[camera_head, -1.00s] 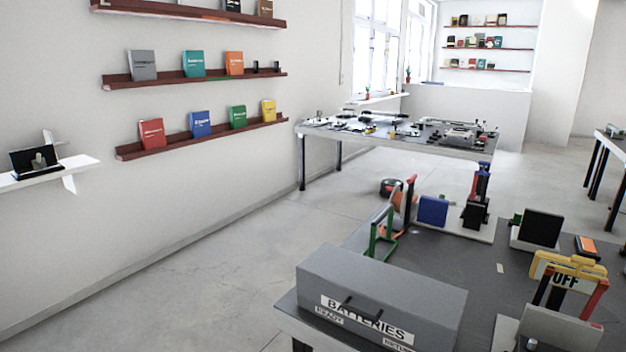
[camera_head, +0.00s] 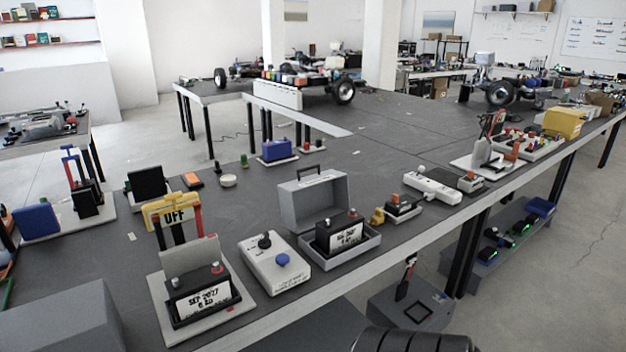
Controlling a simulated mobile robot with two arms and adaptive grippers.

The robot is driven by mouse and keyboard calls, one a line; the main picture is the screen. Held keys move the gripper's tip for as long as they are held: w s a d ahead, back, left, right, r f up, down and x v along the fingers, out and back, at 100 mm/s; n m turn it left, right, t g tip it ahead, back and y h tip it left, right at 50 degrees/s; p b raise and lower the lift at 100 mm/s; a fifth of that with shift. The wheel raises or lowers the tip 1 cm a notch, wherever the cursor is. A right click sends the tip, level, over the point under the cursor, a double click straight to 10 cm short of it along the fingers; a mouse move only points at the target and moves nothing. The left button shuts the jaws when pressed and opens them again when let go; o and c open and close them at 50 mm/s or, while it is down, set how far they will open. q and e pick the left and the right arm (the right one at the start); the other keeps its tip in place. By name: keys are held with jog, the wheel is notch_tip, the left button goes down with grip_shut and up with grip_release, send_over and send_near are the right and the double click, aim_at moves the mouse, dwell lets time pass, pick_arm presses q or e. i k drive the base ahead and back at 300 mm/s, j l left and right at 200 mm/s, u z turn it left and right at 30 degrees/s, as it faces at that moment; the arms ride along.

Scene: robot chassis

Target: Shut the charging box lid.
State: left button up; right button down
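A grey box with a handled lid, which looks like the charging box (camera_head: 286,229), stands near the table's front edge. Its lid (camera_head: 314,203) is open, standing up at the back with a dark handle on top. A dark battery (camera_head: 341,235) with a white label and red and grey terminals sits in the base. Neither gripper can be made out. A black ribbed part, probably of my arm, shows at the bottom edge, well in front of the box.
A white unit with black and blue knobs (camera_head: 274,265) stands just left of the box. A small yellow item (camera_head: 378,216) and a red-buttoned block (camera_head: 403,206) stand to the right.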

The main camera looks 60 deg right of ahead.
aim_at(304, 201)
jog(key=z, duration=2.05)
jog(key=l+u, duration=0.1)
jog(key=u, duration=0.3)
jog(key=i+l+u, duration=0.1)
jog(key=u, duration=0.25)
jog(key=l+u, duration=0.15)
jog(key=u, duration=0.25)
jog(key=l+u, duration=0.1)
jog(key=u, duration=0.3)
